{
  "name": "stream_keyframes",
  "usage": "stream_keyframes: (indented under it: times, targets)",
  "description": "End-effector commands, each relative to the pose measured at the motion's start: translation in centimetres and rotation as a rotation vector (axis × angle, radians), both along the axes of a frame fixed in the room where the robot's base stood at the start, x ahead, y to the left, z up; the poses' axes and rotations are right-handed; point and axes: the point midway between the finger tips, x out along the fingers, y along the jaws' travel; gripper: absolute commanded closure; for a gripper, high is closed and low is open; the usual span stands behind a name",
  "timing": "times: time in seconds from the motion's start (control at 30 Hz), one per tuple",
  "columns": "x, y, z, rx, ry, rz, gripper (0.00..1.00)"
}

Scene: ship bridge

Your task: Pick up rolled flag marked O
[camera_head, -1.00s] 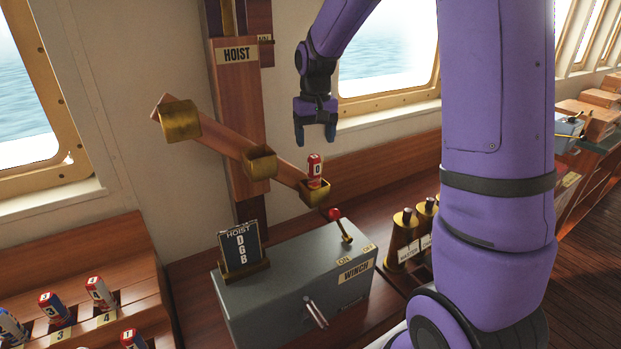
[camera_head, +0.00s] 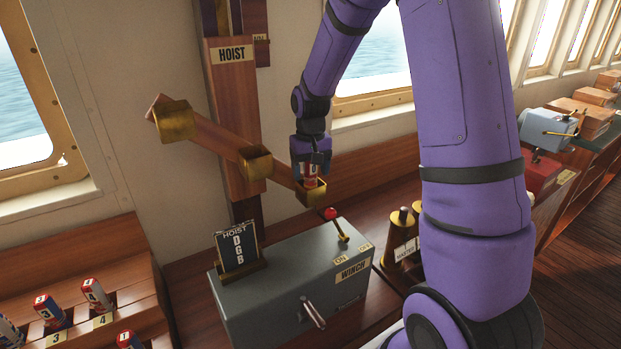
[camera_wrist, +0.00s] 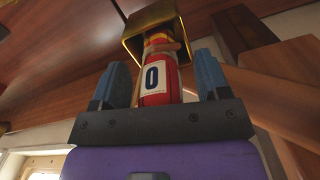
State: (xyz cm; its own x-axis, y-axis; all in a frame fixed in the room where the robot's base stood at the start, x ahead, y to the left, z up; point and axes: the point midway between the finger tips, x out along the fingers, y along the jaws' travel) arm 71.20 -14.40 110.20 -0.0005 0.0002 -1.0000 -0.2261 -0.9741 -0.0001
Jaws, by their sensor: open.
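The rolled flag marked O (camera_head: 309,179) is red with a white label. It stands in the lowest brass cup (camera_head: 312,196) of the slanted hoist arm. In the wrist view the flag (camera_wrist: 153,78) shows its O label, with its far end inside the brass cup (camera_wrist: 150,18). My gripper (camera_head: 312,165) is over the flag from above. In the wrist view its blue fingers (camera_wrist: 160,80) are open on either side of the flag, with a gap visible at each side.
Two more brass cups sit on the slanted hoist arm, the middle (camera_head: 255,163) and the upper (camera_head: 174,121). Below stands the grey winch box (camera_head: 290,290) with a red-knobbed lever (camera_head: 332,215) and a HOIST D G B sign (camera_head: 238,247). Other rolled flags (camera_head: 53,310) stand at lower left.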

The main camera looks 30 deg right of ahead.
Motion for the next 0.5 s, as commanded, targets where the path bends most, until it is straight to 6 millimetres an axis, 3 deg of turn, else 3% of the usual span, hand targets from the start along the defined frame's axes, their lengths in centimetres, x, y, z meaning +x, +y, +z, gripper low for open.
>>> stream_keyframes:
  times: [0.07, 0.1, 0.33, 0.5]
  targets:
    - [0.01, -0.01, 0.03, 0.000, 0.000, 0.000, 0.31]
    - [0.01, -0.01, 0.04, 0.000, 0.000, 0.000, 0.35]
    - [0.02, -0.01, 0.06, 0.000, -0.001, 0.000, 0.86]
    - [0.02, -0.01, 0.08, 0.000, -0.001, 0.000, 0.86]
